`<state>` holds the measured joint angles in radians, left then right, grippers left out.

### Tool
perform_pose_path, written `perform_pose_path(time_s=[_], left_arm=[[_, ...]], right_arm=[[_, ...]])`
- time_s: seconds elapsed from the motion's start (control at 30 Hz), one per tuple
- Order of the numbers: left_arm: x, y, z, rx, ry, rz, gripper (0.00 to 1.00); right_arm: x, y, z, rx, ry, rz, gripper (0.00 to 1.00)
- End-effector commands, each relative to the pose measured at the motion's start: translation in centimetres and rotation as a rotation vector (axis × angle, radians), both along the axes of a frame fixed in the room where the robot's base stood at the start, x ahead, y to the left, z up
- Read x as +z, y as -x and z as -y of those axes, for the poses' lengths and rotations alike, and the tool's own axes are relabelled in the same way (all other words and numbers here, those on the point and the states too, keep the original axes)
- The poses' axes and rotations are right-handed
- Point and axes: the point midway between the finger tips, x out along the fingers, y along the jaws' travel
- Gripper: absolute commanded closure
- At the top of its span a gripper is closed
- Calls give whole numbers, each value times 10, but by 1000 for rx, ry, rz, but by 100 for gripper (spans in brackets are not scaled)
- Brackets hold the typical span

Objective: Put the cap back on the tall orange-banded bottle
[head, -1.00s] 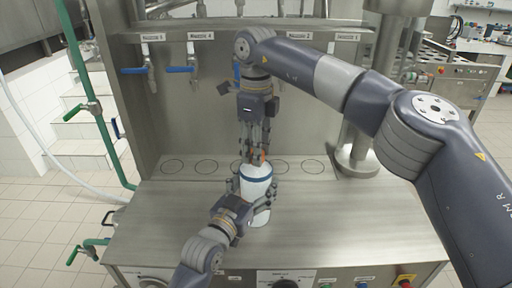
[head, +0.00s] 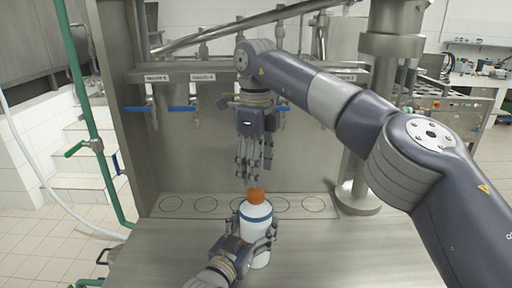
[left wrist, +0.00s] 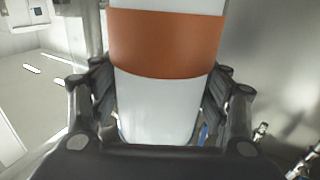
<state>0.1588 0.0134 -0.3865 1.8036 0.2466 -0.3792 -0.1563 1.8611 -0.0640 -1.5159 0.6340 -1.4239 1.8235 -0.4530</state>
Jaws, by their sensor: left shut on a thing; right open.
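The tall white bottle (head: 258,225) stands on the steel counter, with a blue band near its top in the head view. In the left wrist view a broad orange band (left wrist: 165,45) shows on the white bottle (left wrist: 160,105). The orange cap (head: 256,196) sits on the bottle's top; how tightly it is seated I cannot tell. My left gripper (head: 256,240) is shut on the bottle's body, with fingers on both sides in the left wrist view (left wrist: 160,90). My right gripper (head: 254,174) is open and empty, fingers pointing down just above the cap, apart from it.
The steel counter (head: 340,250) is clear around the bottle, with a row of marked circles behind it. Blue-handled taps (head: 180,109) line the panel at the back. A steel column (head: 358,190) stands at the right and a green pipe (head: 90,120) at the left.

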Motion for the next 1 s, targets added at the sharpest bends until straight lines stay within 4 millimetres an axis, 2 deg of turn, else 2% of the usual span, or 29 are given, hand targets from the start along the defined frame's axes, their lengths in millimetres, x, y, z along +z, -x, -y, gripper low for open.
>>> perform_pose_path(time_s=[0.03,0.2,0.6,1.0], left_arm=[[0,0,0,0,1,0,97],[0,0,0,0,1,0,97],[0,0,0,0,1,0,97],[0,0,0,0,1,0,97]], right_arm=[[11,0,-1,-2,0,2,44],[37,0,-1,-2,-1,3,44],[58,-1,0,-1,2,0,44],[63,0,0,0,1,0,44]])
